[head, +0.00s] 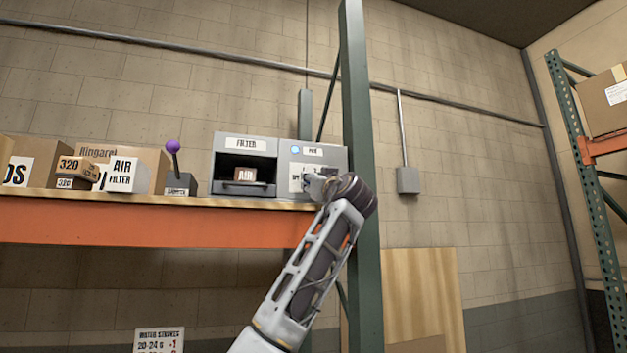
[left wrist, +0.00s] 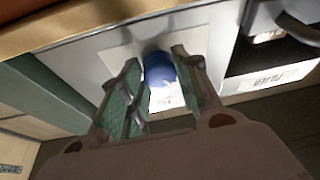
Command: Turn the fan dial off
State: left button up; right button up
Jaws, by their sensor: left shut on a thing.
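The grey fan panel (head: 292,166) stands on the shelf beside the filter box, with a small light-blue lamp (head: 295,149) and a white label at its top. The blue dial (left wrist: 158,72) on the panel's white plate shows in the left wrist view, with my left gripper (left wrist: 160,66) shut on it, one finger on each side. In the head view my left gripper (head: 316,185) is at the lower right of the panel, and the wrist hides the dial. The dial's pointing direction cannot be read. My right gripper is not in view.
The filter box (head: 246,144) has an open slot holding a small AIR box (head: 245,174). A lever with a purple knob (head: 173,146) and several cartons stand left on the orange shelf (head: 150,222). A green rack post (head: 361,250) rises close to my forearm.

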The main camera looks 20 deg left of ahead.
pick_arm(q)
jog(key=shift+w+d+r+n+g+y+p, duration=0.1)
jog(key=shift+n+g+y+p, duration=0.5)
jog(key=shift+n, duration=1.3)
jog(key=shift+s+d+n+g+y+p, duration=0.2)
jog(key=shift+n+g+p, duration=0.55)
jog(key=shift+n, duration=1.15)
jog(key=shift+w+a+r+n+g+y+p, duration=0.15)
jog(key=shift+n+g+y+p, duration=0.55)
jog(key=shift+n, duration=1.2)
jog(key=shift+w+f+g, duration=0.1)
jog(key=shift+g, duration=0.25)
jog(key=o, duration=1)
jog(key=shift+d, duration=0.15)
jog(key=shift+v, duration=5.95)
